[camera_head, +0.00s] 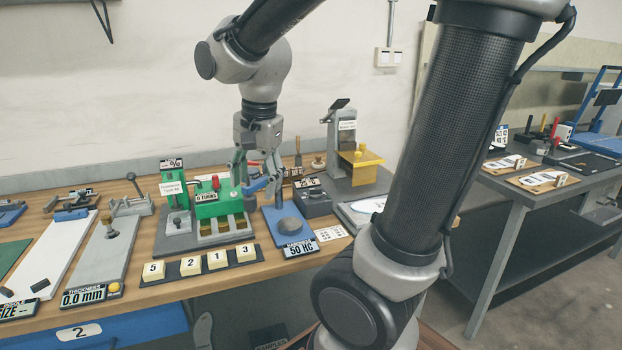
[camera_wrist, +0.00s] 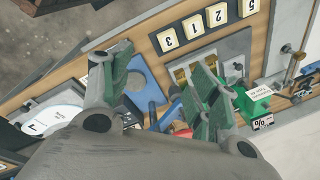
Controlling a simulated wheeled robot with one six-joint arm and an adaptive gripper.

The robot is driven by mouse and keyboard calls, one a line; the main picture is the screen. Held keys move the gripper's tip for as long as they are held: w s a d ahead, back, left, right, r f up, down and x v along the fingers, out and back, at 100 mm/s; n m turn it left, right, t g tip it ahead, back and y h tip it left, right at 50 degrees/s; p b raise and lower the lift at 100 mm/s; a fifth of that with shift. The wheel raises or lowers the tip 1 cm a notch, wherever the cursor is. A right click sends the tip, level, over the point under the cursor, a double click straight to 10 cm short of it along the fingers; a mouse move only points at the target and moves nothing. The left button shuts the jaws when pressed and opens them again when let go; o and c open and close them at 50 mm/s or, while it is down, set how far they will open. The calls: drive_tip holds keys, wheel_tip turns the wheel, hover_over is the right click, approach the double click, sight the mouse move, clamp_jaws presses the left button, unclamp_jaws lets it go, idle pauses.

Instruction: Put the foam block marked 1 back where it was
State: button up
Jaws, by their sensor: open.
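The foam block marked 1 (camera_head: 216,259) is a pale cream cube on a dark strip (camera_head: 172,271), between the block marked 2 (camera_head: 190,265) and the block marked 3 (camera_head: 245,252). The block marked 5 (camera_head: 153,270) is at the strip's left end. The wrist view shows the block marked 1 (camera_wrist: 193,26) at the top, in the same row. My gripper (camera_head: 262,178) is above the bench, behind and right of the row. In the wrist view my gripper (camera_wrist: 157,72) has its fingers spread, with nothing between them and the block marked 1 beyond their tips.
A green machine (camera_head: 218,205) stands behind the row. A blue plate (camera_head: 277,226) with a grey disc and a "50 HC" display (camera_head: 300,248) are right of it. A grey stand with a yellow tray (camera_head: 362,167) is farther back. My arm hides part of the bench's right.

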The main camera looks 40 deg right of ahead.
drive_tip(key=s+d+r+n+t, duration=0.2)
drive_tip(key=s+d+n, duration=0.4)
drive_tip(key=s+n, duration=0.5)
drive_tip(key=shift+s+d+r+n, duration=0.25)
drive_tip(key=shift+r+n, duration=0.05)
drive_tip(key=shift+n, duration=0.1)
idle(0.4)
